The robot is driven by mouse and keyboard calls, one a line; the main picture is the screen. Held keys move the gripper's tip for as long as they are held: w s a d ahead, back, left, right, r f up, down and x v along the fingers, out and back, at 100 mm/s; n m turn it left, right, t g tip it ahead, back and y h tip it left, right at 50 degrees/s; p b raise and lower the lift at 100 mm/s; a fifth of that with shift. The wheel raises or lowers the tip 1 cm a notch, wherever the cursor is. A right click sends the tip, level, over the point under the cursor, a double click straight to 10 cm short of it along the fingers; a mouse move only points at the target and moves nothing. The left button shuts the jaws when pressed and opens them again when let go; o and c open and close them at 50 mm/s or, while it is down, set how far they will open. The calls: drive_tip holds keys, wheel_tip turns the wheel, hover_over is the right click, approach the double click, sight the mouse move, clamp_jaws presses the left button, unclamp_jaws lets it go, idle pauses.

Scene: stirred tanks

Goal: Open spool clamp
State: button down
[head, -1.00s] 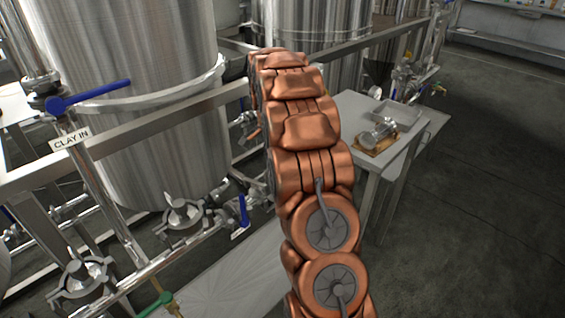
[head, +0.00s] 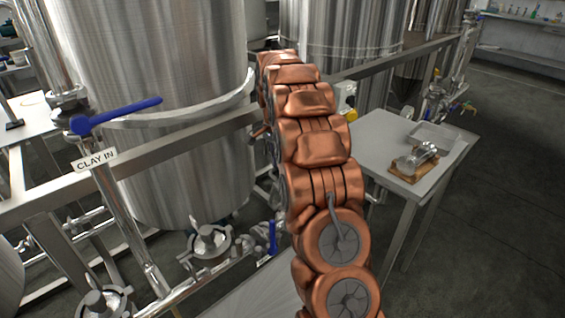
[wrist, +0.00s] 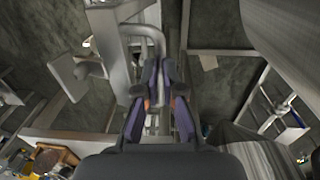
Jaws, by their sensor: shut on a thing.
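My gripper (wrist: 158,75) shows in the wrist view with its dark, purple-tinted fingers closed on a small grey metal part. That part is mostly hidden between the fingers, so I cannot tell whether it belongs to the spool clamp. A bent grey metal tube (wrist: 149,36) lies just beyond the fingertips. In the head view my copper arm hides the gripper and what it holds. Metal clamps with central knobs show on the piping, one below the large tank (head: 208,240) and one at the lower left (head: 105,302).
A grey side table (head: 377,137) stands right of my arm, with a metal fitting on a wooden block (head: 414,163) and a shallow tray (head: 437,135). A frame rail (head: 190,134) crosses before the steel tank (head: 155,60). A blue-handled valve (head: 115,116) is at left. Floor at right is clear.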

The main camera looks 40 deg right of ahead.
drive_tip(key=shift+g, duration=0.4)
drive_tip(key=f, duration=0.1)
drive_tip(key=w+f, duration=0.1)
drive_tip(key=f, duration=0.2)
drive_tip(key=shift+w+a+f, duration=0.1)
drive_tip(key=shift+w+a, duration=0.25)
drive_tip(key=shift+s+d+f, duration=0.1)
drive_tip(key=c, duration=1.6)
unclamp_jaws()
drive_tip(key=shift+d, duration=0.1)
drive_tip(key=o, duration=0.4)
drive_tip(key=shift+w+r, duration=0.4)
drive_tip(key=shift+r, duration=0.25)
drive_tip(key=shift+w+r, duration=0.2)
drive_tip(key=shift+r, duration=0.05)
